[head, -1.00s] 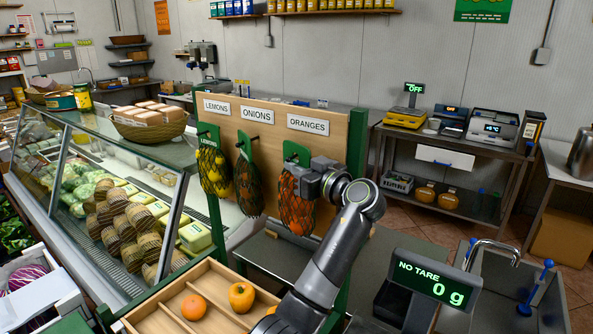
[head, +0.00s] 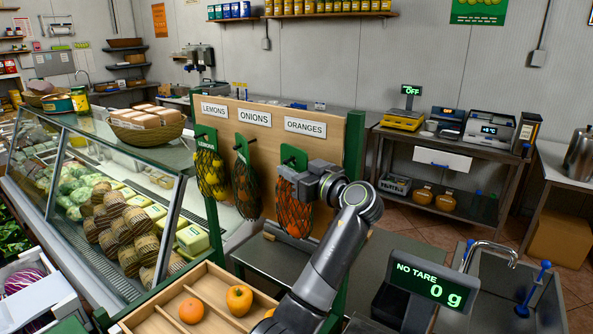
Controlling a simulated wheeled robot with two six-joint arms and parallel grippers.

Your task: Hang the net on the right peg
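A wooden board (head: 270,112) carries signs for lemons, onions and oranges, each above a peg. The net of oranges (head: 294,217) with its green header card (head: 293,157) is at the right peg, below the oranges sign (head: 305,127). My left gripper (head: 291,183) is at the upper part of this net, just below the card. Its fingertips overlap the net, and I cannot see whether they are closed on it. Whether the card is on the peg is not clear. The lemon net (head: 209,174) and the onion net (head: 245,187) hang on the other pegs. My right gripper is out of view.
A wooden tray (head: 150,316) with an orange (head: 192,310) and an onion (head: 239,299) is in front of the board. A scale display (head: 430,283) reading 0 g and a sink (head: 520,300) are at the right. A glass food case (head: 120,185) is at the left.

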